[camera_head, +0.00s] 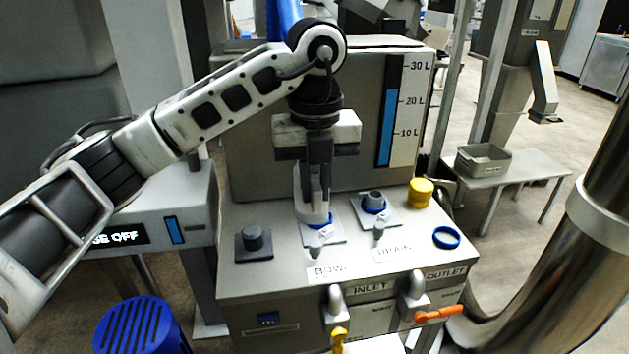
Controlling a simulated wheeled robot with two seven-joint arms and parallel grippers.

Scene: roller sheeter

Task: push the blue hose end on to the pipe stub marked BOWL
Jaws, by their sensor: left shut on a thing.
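The pipe stub position marked BOWL is on the left of the grey bench top, behind its BOWL label (328,272). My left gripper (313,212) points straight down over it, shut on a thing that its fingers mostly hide. Blue (331,217) shows at the fingertips, which I take for the blue hose end. The gripper hides the stub, so I cannot tell whether the two touch or how far on the hose end is. A thick blue hose (283,18) shows at the top, behind my arm. My right gripper is not in view.
The DRAIN stub (374,197), with blue at its base, stands right of the gripper. A yellow cap (421,192) and a loose blue ring (446,237) lie further right. A dark grey cap (253,239) stands left. A tank (250,150) rises close behind. Orange (438,314) and yellow handles are in front.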

